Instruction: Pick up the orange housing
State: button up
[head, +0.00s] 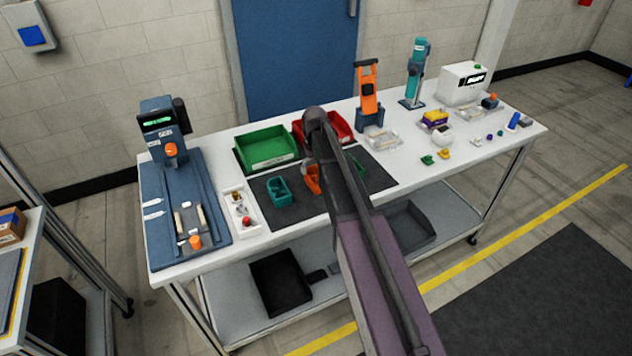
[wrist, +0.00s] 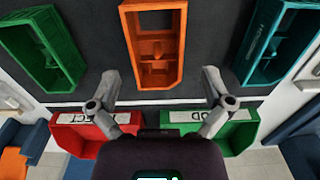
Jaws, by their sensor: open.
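The orange housing (wrist: 142,75) is an open, box-like part with inner ribs, lying on the dark mat at the top middle of the wrist view. In the head view the orange housing (head: 312,182) is partly hidden by my arm. My gripper (wrist: 160,74) is open and empty, its two fingers spread to either side of the housing's near end in the picture. I cannot tell the height between them. A green housing (wrist: 42,48) lies to the left and a teal housing (wrist: 276,42) to the right.
A green bin (head: 267,150) and a red bin (head: 344,128) stand behind the mat (head: 290,213). A white tray of small parts (head: 240,210) and a blue fixture (head: 185,245) stand left. An orange-and-black tool stand (head: 368,95) stands behind right. Bare mat separates the housings.

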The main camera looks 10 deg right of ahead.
aim_at(316, 178)
jog(key=shift+w+d+f+b, duration=0.1)
jog(key=shift+w+f+b, duration=0.05)
jog(key=shift+f+b, duration=0.55)
jog(key=shift+w+d+f+b, duration=0.1)
jog(key=shift+f+b, duration=0.45)
jog(key=shift+f, duration=0.2)
jog(key=shift+f+b, duration=0.9)
jog(key=shift+f, duration=0.05)
jog(key=c, duration=1.1)
jog(key=shift+r, duration=0.2)
notch_tip(316, 178, up, 4)
jog(key=p, duration=0.3)
jog(key=shift+f+p, duration=0.25)
jog(key=shift+p, duration=0.15)
jog(key=s, duration=1)
jog(key=s+r+p, duration=0.1)
jog(key=s, duration=0.5)
jog(key=shift+r, duration=0.1)
